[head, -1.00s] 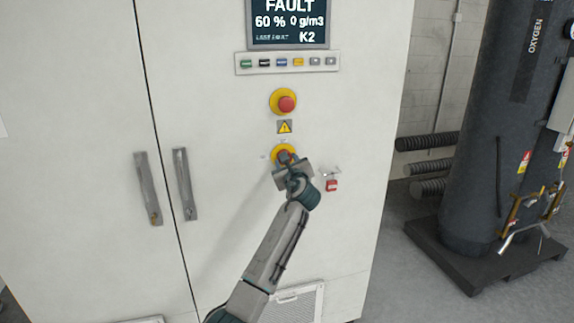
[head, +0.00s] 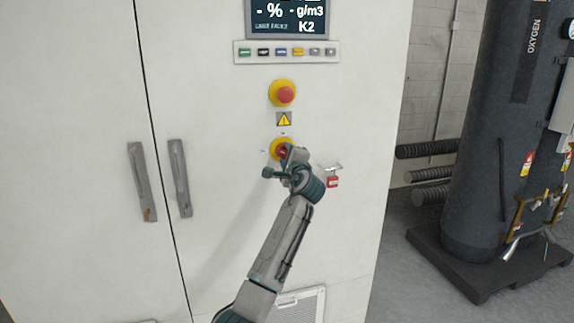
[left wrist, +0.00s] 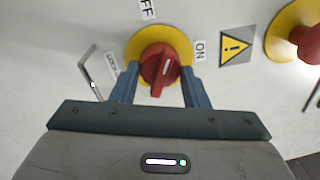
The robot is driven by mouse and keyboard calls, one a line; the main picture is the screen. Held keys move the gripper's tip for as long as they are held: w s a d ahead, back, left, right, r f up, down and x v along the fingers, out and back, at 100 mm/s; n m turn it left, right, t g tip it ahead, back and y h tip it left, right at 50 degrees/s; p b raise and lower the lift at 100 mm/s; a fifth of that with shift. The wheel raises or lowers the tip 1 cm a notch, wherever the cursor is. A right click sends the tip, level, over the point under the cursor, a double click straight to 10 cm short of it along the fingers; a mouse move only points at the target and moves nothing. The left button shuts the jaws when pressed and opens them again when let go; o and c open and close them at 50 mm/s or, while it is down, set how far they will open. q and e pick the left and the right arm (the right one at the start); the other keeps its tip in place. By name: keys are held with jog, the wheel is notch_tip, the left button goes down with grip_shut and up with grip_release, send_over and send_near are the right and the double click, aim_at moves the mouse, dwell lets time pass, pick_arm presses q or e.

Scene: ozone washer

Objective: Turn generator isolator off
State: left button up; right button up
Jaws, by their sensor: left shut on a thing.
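The generator isolator is a red rotary knob (left wrist: 160,68) on a round yellow plate (left wrist: 134,42), set in the white cabinet door. Its handle lies roughly along the line toward the OFF label (left wrist: 147,9), with a white mark on it. The ON label (left wrist: 200,50) is to the right in the left wrist view. My left gripper (left wrist: 159,84) is shut on the knob, one finger on each side. In the head view my left gripper (head: 285,157) partly covers the isolator knob (head: 281,151). My right gripper is not in view.
Above the isolator are a warning sign (head: 284,119), a red emergency stop (head: 285,94), a button row (head: 287,51) and a display (head: 288,17). A small red padlock (head: 332,181) hangs at right. Two door handles (head: 180,178) are at left.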

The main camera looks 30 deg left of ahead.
pick_arm(q)
jog(key=shift+n+g+b, duration=0.3)
jog(key=shift+n+b, duration=2)
jog(key=shift+n, duration=0.8)
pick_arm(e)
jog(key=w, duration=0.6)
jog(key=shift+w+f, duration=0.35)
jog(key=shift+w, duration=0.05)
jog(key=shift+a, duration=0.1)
pick_arm(q)
jog(key=o, duration=1)
jog(key=shift+w, duration=0.1)
jog(key=shift+d, duration=0.1)
